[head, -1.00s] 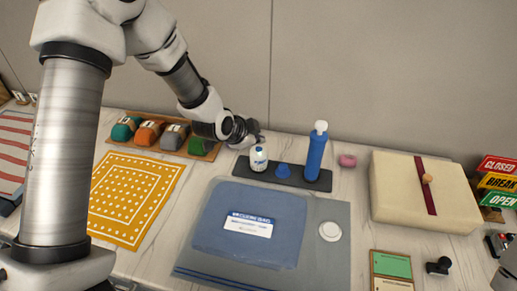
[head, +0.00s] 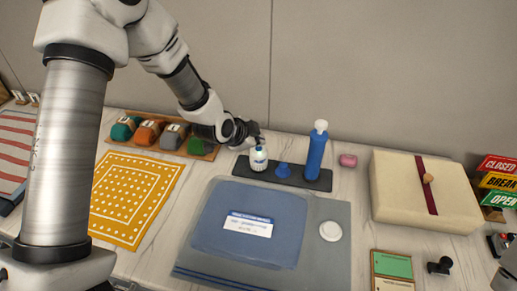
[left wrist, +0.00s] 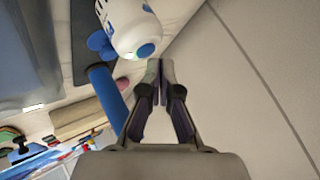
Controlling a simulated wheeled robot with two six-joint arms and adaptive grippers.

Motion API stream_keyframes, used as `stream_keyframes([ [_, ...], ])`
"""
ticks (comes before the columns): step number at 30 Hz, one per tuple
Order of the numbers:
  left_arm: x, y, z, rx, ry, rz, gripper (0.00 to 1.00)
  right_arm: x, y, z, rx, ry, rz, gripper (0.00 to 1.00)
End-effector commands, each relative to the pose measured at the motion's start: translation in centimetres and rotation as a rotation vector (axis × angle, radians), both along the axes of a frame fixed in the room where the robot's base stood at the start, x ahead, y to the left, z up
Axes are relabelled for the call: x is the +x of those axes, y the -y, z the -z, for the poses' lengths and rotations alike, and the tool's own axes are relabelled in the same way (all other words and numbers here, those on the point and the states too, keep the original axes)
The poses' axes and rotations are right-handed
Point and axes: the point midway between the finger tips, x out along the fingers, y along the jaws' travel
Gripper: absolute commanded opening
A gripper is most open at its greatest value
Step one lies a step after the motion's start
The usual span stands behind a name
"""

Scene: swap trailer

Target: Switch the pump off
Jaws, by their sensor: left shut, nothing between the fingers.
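A small white rounded device with blue markings (head: 259,159) stands upright at the left end of a dark tray (head: 318,185). It is the likeliest pump, but I cannot be sure. In the left wrist view the white device (left wrist: 128,24) is large at the top, with a blue-green round spot on its end. My left gripper (head: 257,143) is just behind and above it in the head view. Its fingers (left wrist: 161,68) are shut and empty, close to the device; I cannot tell if they touch it. Any switch setting is unclear. My right gripper is out of view.
The wall (head: 330,70) is close behind. A cream box (head: 407,190) stands right, and a blue bag (head: 215,235) lies in front.

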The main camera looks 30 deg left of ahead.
Motion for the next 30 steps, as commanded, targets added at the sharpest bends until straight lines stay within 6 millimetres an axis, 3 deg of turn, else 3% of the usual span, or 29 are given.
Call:
stream_keyframes([
  [30,-0.01,0.01,0.81,0.000,-0.001,0.000,0.00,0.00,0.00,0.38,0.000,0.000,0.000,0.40],
])
